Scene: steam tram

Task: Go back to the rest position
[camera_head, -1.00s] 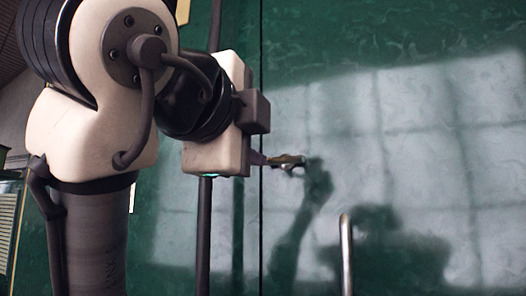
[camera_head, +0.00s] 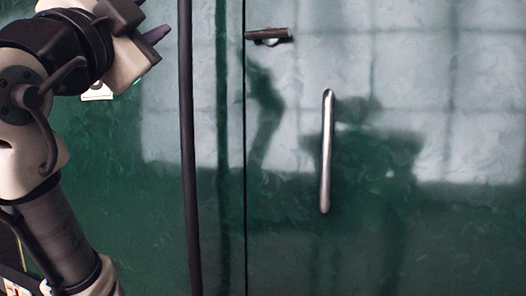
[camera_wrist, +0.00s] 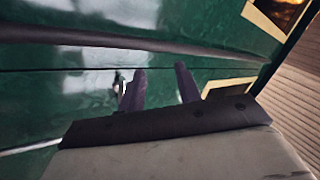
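My gripper (camera_head: 155,36) is at the upper left of the head view, left of the door lever and apart from it. In the wrist view the two purple fingers of my gripper (camera_wrist: 160,86) stand apart with nothing between them. My arm is bent along the left edge of the head view. A small metal lever handle (camera_head: 268,35) sits on the green door (camera_head: 440,230), near its left seam. A vertical metal pull bar (camera_head: 326,150) is mounted lower on the same door.
A dark vertical pole (camera_head: 189,150) stands between my arm and the door seam; in the wrist view a dark rail (camera_wrist: 130,43) crosses the green panel. A wooden slatted surface (camera_wrist: 295,95) shows at the right of the wrist view. Space before the door looks clear.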

